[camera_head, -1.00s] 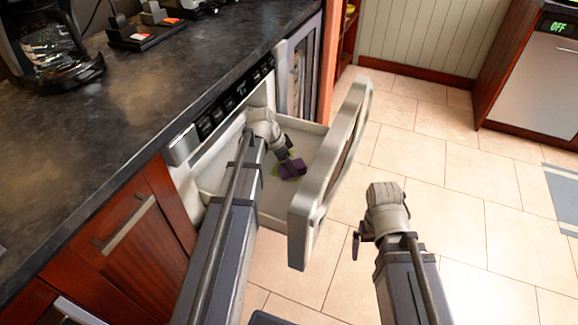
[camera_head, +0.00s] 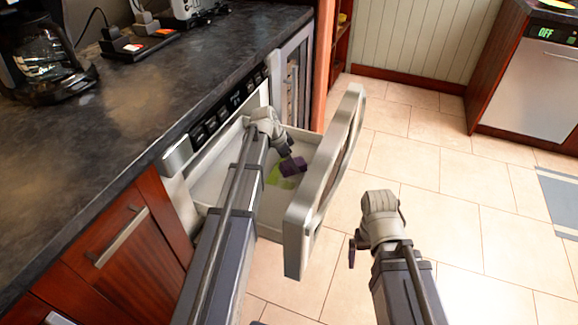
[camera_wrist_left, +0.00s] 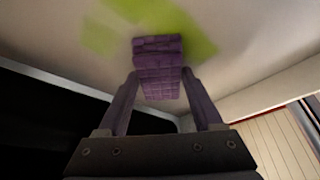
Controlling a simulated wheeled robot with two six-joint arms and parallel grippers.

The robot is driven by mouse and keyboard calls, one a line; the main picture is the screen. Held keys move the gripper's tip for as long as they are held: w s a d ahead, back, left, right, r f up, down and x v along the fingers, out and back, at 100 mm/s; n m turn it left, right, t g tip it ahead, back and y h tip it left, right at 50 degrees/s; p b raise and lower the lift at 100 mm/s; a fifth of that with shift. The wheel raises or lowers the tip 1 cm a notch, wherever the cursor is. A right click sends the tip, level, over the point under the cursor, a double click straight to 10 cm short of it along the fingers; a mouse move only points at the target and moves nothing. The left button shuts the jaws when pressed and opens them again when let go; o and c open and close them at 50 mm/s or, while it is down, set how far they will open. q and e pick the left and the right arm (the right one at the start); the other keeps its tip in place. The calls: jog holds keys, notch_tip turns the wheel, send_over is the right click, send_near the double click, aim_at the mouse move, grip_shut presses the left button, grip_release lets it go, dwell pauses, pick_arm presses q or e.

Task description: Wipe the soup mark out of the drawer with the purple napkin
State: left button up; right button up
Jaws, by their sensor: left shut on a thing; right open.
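The microwave drawer (camera_head: 303,230) is pulled out below the counter. A green soup mark (camera_head: 284,180) lies on its floor, partly hidden by my left arm and the napkin. The left wrist view shows the mark (camera_wrist_left: 190,28) as a broad green smear and a smaller patch. My left gripper (camera_head: 286,155) reaches into the drawer and is shut on the folded purple napkin (camera_head: 293,167). In the left wrist view the napkin (camera_wrist_left: 159,68) sits between the fingers, beside or over the mark's edge; I cannot tell if it touches the floor. My right gripper (camera_head: 356,245) is open and empty outside the drawer.
The drawer's raised front panel (camera_head: 330,165) stands between my two arms. The dark counter (camera_head: 150,110) with a coffee maker (camera_head: 45,60) is at the left. Wooden cabinets (camera_head: 125,245) stand below it.

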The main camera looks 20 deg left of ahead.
pick_arm(q)
jog(key=shift+w, duration=0.6)
jog(key=shift+w+d+f, duration=0.1)
jog(key=shift+w+d, duration=0.05)
jog(key=shift+w, duration=1.65)
jog(key=shift+a, duration=0.9)
jog(key=shift+s, duration=0.1)
jog(key=shift+s, duration=1.8)
